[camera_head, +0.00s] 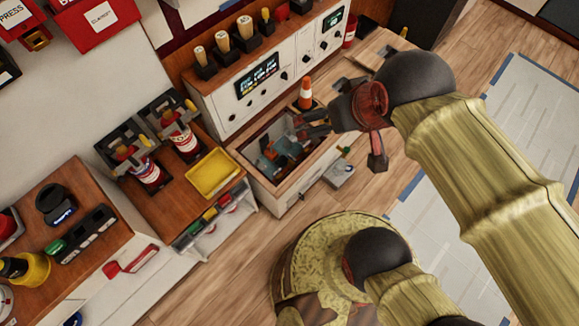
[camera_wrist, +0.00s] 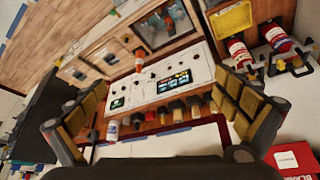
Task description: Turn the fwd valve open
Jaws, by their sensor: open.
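No label reading "fwd" is legible in either view, so I cannot tell which part is the fwd valve. A white control panel (camera_head: 262,80) carries a lit screen and several small dark knobs. It also shows in the wrist view (camera_wrist: 133,88), between my fingers. A row of wooden-handled parts in black bases (camera_head: 222,44) stands along the panel's top edge. My gripper (camera_head: 308,124) is open and empty, above an open-topped compartment in front of the panel. In the wrist view my gripper's (camera_wrist: 160,85) two padded fingers are wide apart and touch nothing that I can see.
Red-and-white canisters (camera_head: 183,142) under black clamps stand left of the compartment (camera_head: 279,205), near a yellow tray (camera_head: 213,173). An orange cone (camera_head: 305,93) stands close to my fingers. A black dial (camera_head: 55,203) is on the left counter. Wooden floor (camera_head: 235,280) is clear in front.

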